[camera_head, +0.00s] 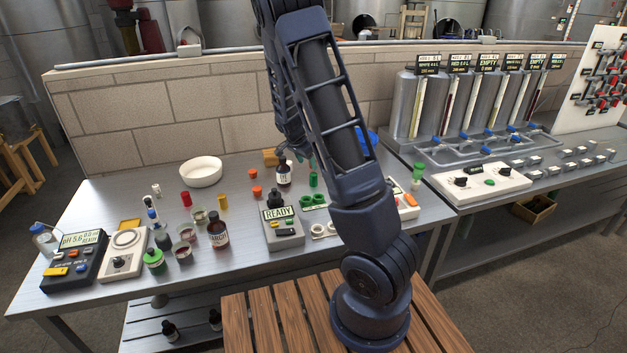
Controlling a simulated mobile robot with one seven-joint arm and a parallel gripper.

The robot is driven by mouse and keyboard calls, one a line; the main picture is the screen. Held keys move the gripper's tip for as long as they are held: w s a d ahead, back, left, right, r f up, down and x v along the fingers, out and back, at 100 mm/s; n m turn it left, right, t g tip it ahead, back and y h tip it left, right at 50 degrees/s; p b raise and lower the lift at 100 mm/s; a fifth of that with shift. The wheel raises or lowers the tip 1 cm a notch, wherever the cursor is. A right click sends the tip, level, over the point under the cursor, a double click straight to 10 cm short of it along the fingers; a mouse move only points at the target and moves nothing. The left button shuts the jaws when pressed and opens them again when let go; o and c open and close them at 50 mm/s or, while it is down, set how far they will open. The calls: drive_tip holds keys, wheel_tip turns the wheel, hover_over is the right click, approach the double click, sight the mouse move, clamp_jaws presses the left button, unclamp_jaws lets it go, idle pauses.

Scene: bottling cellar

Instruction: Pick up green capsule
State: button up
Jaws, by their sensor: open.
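A small upright green cylinder, which looks like the green capsule (313,180), stands on the steel bench near the middle of the picture, just left of my arm's lower link. A flat green piece with ring-like holes (314,200) lies just in front of it. My gripper (295,158) hangs above the bench behind the arm link, a little up and left of the green cylinder, near a dark bottle. Its fingers are small and partly hidden, and I see nothing held in it.
Orange caps (256,192), a READY device (283,228), red (186,198) and yellow (223,201) cylinders and a white bowl (201,171) stand around. A brick wall (170,120) closes the back.

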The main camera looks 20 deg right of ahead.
sight(313, 174)
drive_tip(key=x, duration=0.5)
drive_tip(key=shift+w+d+f, duration=0.15)
drive_tip(key=shift+f, duration=0.2)
drive_tip(key=shift+w+x, duration=0.2)
drive_tip(key=shift+x, duration=1.2)
drive_tip(key=shift+w+x, duration=0.15)
drive_tip(key=shift+x, duration=1.25)
drive_tip(key=shift+d+r, duration=0.1)
drive_tip(key=shift+r, duration=0.1)
drive_tip(key=c, duration=0.7)
